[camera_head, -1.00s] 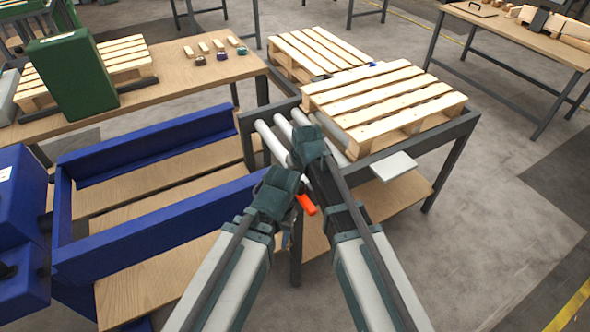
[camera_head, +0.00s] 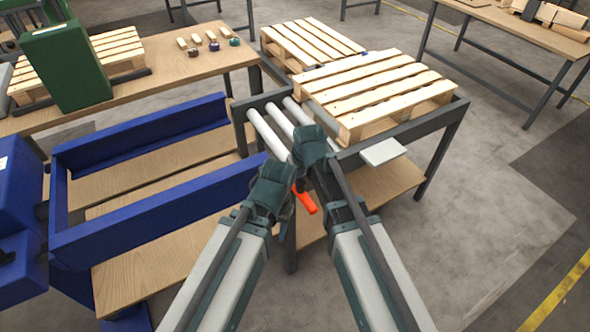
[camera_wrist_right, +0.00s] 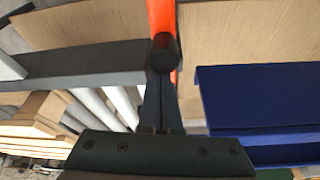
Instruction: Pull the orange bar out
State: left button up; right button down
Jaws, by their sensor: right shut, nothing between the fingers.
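The orange bar (camera_head: 305,203) shows in the head view as a short piece between my two forearms, beside the roller table's near end. In the right wrist view the orange bar (camera_wrist_right: 161,15) runs down from the top edge to a dark round tip at my fingers. My right gripper (camera_wrist_right: 163,62) is shut with nothing between its fingers, and its tips overlap the bar's end in that view. I cannot tell whether they touch. In the head view my right gripper (camera_head: 312,150) hangs over the table edge. My left gripper (camera_head: 275,185) is close beside it, its fingers hidden.
The roller table (camera_head: 447,125) carries a wooden pallet (camera_head: 375,85), with white rollers (camera_head: 270,135) at its left end. A blue frame (camera_head: 160,212) stands left of my arms. A wooden bench (camera_head: 165,85) is behind it. Grey floor (camera_head: 470,215) is open at right.

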jog(key=shift+s+d, duration=0.2)
jog(key=shift+s, duration=0.2)
jog(key=w, duration=0.1)
jog(key=w+a, duration=0.1)
jog(key=w, duration=0.2)
jog(key=shift+w+a, duration=0.2)
jog(key=shift+a, duration=0.05)
jog(key=p+v, duration=0.9)
jog(key=v, duration=0.1)
jog(key=shift+s, duration=0.15)
